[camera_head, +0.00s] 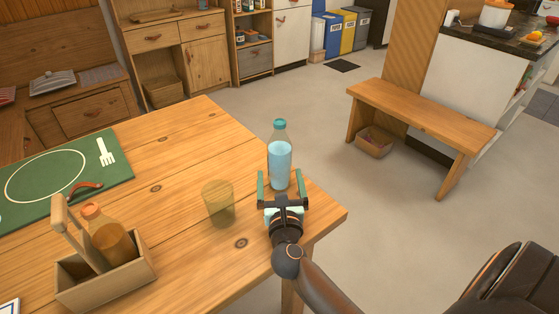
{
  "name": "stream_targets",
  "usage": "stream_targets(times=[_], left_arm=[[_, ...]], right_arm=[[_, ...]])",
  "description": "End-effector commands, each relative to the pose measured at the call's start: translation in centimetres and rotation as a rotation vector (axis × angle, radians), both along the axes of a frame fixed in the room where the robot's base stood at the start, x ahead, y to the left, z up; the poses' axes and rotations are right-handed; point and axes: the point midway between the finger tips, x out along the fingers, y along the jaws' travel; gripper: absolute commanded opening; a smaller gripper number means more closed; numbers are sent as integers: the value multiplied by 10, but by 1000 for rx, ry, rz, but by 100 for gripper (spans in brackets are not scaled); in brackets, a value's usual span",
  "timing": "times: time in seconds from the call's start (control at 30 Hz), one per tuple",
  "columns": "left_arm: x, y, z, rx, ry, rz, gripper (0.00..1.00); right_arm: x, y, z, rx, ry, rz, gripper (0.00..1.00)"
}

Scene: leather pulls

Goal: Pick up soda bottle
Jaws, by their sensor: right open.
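The soda bottle (280,164) is clear with light blue liquid and a teal cap. It stands upright near the right corner of the wooden table (170,160). My right gripper (281,180) comes in from the lower right. Its two green fingers are open, one on each side of the bottle's lower part as seen from the head. I cannot tell whether they touch it. The gripper hides the bottle's base. My left gripper is not in view.
A yellowish glass (218,203) stands just left of the right gripper. A wooden caddy (108,284) with an orange bottle (108,233) is at the front left. A green placemat (75,170) lies at the far left. A bench (420,115) stands apart at the right.

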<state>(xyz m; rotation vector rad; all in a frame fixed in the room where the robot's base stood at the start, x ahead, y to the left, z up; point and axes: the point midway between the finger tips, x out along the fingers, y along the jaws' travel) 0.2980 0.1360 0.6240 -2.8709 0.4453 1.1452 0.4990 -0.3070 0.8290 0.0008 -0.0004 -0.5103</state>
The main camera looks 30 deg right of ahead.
Motion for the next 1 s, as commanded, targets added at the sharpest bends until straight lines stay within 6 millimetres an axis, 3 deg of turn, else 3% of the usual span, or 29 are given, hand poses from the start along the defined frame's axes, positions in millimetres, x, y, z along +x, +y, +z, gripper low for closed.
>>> stream_targets(times=[0.5,0.8,1.0], left_arm=[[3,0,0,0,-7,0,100],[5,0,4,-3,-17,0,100],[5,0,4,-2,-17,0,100]], right_arm=[[49,-31,1,-2,0,0,100],[52,-33,0,0,0,0,100],[52,-33,0,0,1,0,78]])
